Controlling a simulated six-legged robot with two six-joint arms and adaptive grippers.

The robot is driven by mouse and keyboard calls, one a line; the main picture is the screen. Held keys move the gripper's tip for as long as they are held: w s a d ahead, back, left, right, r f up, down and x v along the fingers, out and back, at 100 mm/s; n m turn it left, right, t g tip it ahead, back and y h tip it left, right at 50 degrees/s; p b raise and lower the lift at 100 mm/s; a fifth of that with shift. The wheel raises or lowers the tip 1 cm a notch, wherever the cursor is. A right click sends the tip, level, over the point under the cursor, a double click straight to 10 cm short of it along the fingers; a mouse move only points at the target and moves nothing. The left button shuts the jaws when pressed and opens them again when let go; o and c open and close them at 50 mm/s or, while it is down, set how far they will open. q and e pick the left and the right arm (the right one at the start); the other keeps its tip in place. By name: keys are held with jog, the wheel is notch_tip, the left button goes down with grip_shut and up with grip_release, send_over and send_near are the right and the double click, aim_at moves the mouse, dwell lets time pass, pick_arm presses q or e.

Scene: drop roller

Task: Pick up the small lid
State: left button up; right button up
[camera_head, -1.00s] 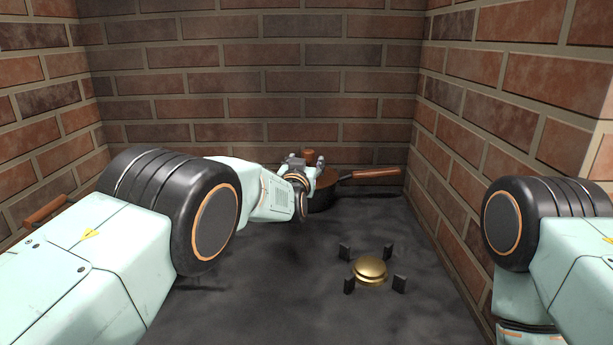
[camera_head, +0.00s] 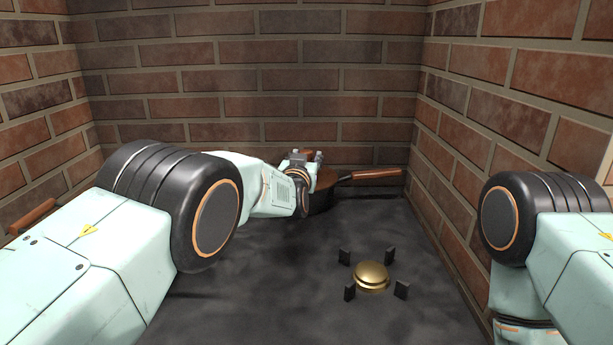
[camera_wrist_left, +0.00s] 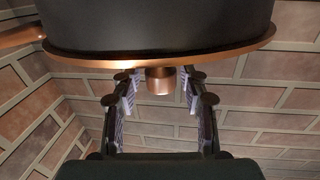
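A dark pan (camera_head: 319,203) stands at the back of the dark surface, partly hidden behind my left gripper. It fills the top of the left wrist view (camera_wrist_left: 150,24). A lid with a copper rim (camera_wrist_left: 90,62) lies on it, and its small round copper knob (camera_wrist_left: 160,82) shows in the middle of that view. My left gripper (camera_wrist_left: 159,84) is open, with one finger on each side of the knob and a visible gap on both sides. In the head view, my left gripper (camera_head: 305,158) is at the lid. My right gripper is out of view.
The pan's brown handle (camera_head: 376,174) points right. A brass burner cap (camera_head: 371,274) with several dark posts around it stands front right. Another brown handle (camera_head: 33,216) shows at far left. Brick walls close in the back and sides.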

pick_arm(q)
jog(key=shift+c, duration=0.7)
jog(key=shift+s+r, duration=0.25)
jog(key=shift+r, duration=0.1)
jog(key=c, duration=0.3)
jog(key=shift+w+f, duration=0.2)
jog(key=shift+w, duration=0.05)
grip_shut()
jog(key=shift+s+r, duration=0.1)
